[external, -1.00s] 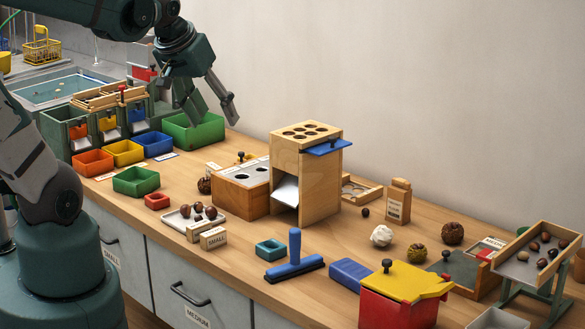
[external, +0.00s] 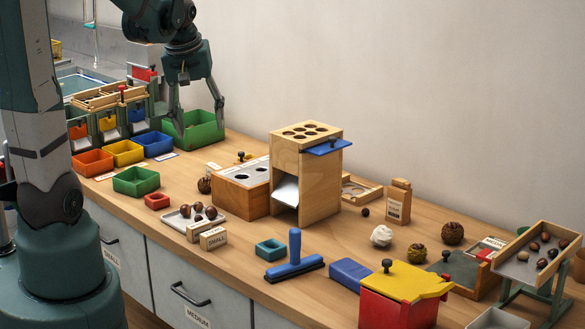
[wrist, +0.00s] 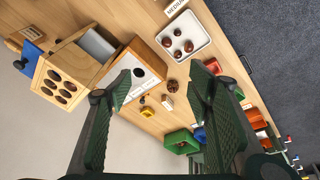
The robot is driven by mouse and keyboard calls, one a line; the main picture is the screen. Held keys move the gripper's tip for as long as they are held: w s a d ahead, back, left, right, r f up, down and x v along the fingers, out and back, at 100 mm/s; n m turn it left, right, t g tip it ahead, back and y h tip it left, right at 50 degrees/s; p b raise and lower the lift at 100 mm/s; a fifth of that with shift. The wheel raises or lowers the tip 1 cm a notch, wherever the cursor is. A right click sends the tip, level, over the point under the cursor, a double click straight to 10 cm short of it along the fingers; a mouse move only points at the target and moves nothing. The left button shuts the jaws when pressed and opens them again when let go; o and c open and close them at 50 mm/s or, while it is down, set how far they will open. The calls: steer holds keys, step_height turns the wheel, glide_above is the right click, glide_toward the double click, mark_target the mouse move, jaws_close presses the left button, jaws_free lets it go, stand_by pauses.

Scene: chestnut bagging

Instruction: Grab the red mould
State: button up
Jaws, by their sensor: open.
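The red mould (external: 157,201) is a small, square, open red tray. It lies on the wooden bench in front of the green tray (external: 136,181), left of the white tray with chestnuts (external: 185,224). In the wrist view a red piece (wrist: 213,66), apparently the mould, shows at the edge of the right finger, partly hidden by it. My gripper (external: 199,120) is open and empty, pointing down, high above the bench near the large green box (external: 207,132). It is well above and behind the mould, not touching it. Its spread fingers also fill the lower wrist view (wrist: 161,82).
Orange (external: 92,163), yellow (external: 123,153) and blue (external: 154,144) boxes stand left of my gripper. A wooden tower (external: 320,185) with a blue slide stands right of the mould. A teal mould (external: 270,250) lies farther front.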

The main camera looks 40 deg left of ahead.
steer(key=w+a+f+n+g, duration=0.15)
steer(key=a+f+n, duration=0.25)
steer(key=a+f, duration=0.65)
steer(key=n+g+h, duration=0.1)
steer(key=n+g, duration=0.1)
steer(key=n, duration=0.2)
glide_above(157, 196)
steer(key=shift+t, duration=0.25)
step_height(157, 196, down, 7)
steer(key=shift+d+r, duration=0.1)
steer(key=shift+f+b, duration=0.55)
steer(key=shift+f, duration=0.75)
steer(key=shift+f, duration=0.15)
steer(key=shift+s+f+b, duration=0.1)
steer(key=shift+f+b, duration=0.75)
steer(key=shift+f, duration=1.65)
steer(key=shift+c, duration=0.4)
